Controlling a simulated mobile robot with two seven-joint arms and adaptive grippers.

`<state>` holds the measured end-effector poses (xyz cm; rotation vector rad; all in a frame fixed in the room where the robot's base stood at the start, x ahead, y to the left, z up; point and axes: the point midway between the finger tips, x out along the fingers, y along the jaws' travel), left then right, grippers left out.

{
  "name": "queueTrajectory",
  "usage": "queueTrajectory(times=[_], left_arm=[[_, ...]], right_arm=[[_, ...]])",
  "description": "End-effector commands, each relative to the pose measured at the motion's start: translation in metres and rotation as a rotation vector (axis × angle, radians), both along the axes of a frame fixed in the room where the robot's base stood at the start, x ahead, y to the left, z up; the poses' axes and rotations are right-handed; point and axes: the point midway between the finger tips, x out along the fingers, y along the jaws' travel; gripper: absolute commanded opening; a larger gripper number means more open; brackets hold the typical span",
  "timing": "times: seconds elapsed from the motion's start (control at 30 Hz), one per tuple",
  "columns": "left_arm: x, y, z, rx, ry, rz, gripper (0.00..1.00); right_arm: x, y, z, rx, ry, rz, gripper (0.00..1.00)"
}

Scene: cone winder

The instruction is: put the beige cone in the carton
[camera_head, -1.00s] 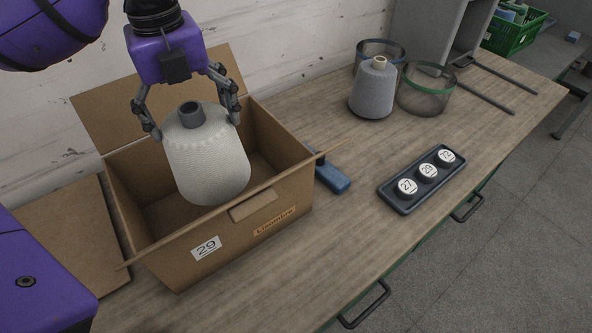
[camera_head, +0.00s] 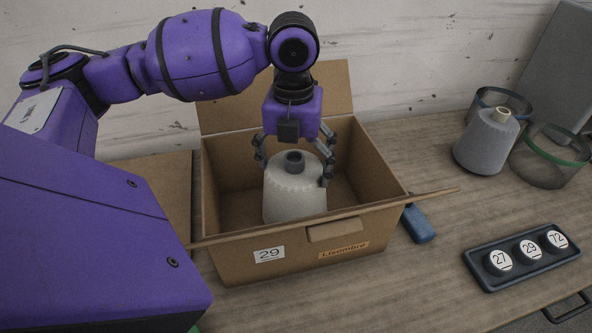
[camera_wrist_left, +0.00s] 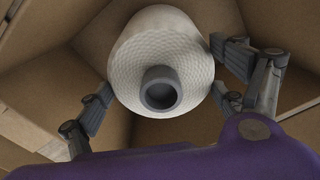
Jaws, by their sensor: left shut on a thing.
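The beige cone (camera_head: 293,192), off-white with a dark grey core tip, is upright inside the open carton (camera_head: 290,262). The carton is brown cardboard with labels "29" and "Lisombre" on its front. My left gripper (camera_head: 294,168) reaches down into the carton and is shut on the beige cone near its top. In the left wrist view the fingers lie on both sides of the cone (camera_wrist_left: 160,70), with the carton walls (camera_wrist_left: 60,40) around it. The cone's base is hidden behind the front wall, so I cannot tell whether it touches the carton floor. My right gripper is not in view.
A grey cone (camera_head: 484,142) stands at the right between a blue-rimmed mesh ring (camera_head: 503,100) and a green-rimmed one (camera_head: 556,150). A dark tray (camera_head: 520,262) holds three numbered discs. A blue-handled tool (camera_head: 418,224) lies by the carton's right side.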

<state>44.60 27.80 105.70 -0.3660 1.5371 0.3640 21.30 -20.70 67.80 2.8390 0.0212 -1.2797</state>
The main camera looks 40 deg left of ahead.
Motion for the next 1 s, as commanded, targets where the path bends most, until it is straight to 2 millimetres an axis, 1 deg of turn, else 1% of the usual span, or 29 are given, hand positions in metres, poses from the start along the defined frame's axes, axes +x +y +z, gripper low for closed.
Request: queueTrajectory(times=[0.03, 0.13, 0.5, 0.53, 0.6, 0.63, 1.0], left_arm=[[0.000, 0.000, -0.008, 0.000, 0.000, 0.000, 0.26], [0.000, 0.000, -0.017, 0.000, -0.001, 0.000, 0.26], [0.001, 0.000, -0.020, 0.000, -0.004, 0.000, 0.26], [0.000, 0.000, -0.022, 0.000, -0.001, 0.000, 0.89], [0.000, 0.000, -0.022, 0.001, -0.002, 0.000, 0.99], [0.000, 0.000, -0.022, 0.000, -0.001, 0.000, 1.00], [0.000, 0.000, -0.021, 0.001, -0.002, 0.000, 1.00]], right_arm=[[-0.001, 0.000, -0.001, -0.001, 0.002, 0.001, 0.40], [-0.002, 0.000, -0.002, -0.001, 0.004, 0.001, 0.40], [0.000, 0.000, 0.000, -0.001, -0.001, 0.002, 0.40], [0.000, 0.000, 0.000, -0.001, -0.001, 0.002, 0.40], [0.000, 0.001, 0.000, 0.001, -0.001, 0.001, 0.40], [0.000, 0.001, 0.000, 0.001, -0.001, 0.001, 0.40], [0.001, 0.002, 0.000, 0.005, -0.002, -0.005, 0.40]])
